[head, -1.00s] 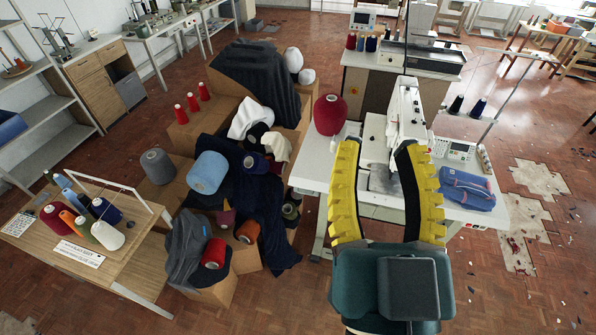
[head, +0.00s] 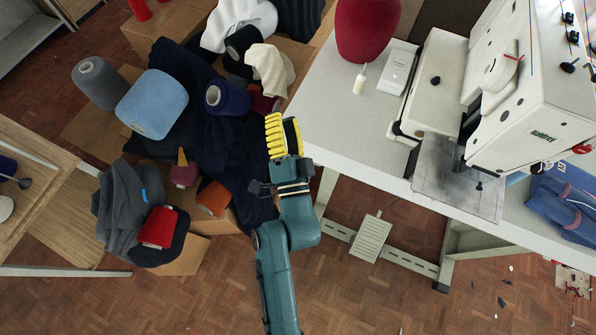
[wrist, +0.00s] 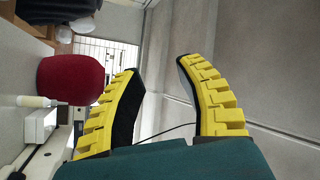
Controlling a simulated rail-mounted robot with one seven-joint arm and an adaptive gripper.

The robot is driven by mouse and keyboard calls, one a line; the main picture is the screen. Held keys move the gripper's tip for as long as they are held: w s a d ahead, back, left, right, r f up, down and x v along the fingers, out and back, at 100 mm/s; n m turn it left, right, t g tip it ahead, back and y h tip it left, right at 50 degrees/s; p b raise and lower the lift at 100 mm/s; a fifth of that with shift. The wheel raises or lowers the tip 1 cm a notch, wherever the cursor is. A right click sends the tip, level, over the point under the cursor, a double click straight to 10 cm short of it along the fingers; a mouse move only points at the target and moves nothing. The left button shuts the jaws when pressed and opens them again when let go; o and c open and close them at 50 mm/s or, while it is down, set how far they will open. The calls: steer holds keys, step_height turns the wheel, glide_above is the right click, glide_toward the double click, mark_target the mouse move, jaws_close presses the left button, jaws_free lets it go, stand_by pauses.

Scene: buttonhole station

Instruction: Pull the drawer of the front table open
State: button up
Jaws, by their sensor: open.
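The front table (head: 340,131) is a white-topped sewing table with metal legs; a buttonhole machine stands on it at the right of the head view. I cannot make out its drawer in either view. My gripper (head: 283,136) is at the table's left edge in the head view, its yellow-padded fingers seen nearly edge-on. In the wrist view my gripper (wrist: 160,95) is open, with nothing between its fingers. That view is turned sideways, and the tabletop (wrist: 20,125) shows at its left.
A red thread cone (head: 365,30), a small white bottle (head: 360,78) and the white buttonhole machine (head: 535,85) stand on the table. A pedal (head: 371,238) sits beneath it. Left of my gripper are boxes, dark cloth and a blue cone (head: 152,104).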

steer(key=s+d+f+m+h+b, duration=0.1)
steer(key=s+f+m+b, duration=0.3)
steer(key=f, duration=0.9)
steer(key=s+d+f+m+h+b, duration=0.15)
steer(key=f+b, duration=0.45)
steer(key=f, duration=0.7)
steer(key=s+f+m+h+b, duration=0.25)
steer(key=f+b, duration=0.25)
steer(key=f, duration=0.7)
steer(key=shift+g+y, duration=0.4)
steer(key=shift+y, duration=0.1)
steer(key=w+r+b, duration=0.1)
steer(key=w, duration=0.4)
steer(key=w+b, duration=0.2)
steer(key=w, duration=0.3)
steer(key=w+r+b, duration=0.1)
steer(key=w, duration=0.5)
steer(key=shift+d+r, duration=0.3)
steer(key=shift+s, duration=0.1)
jaws_close()
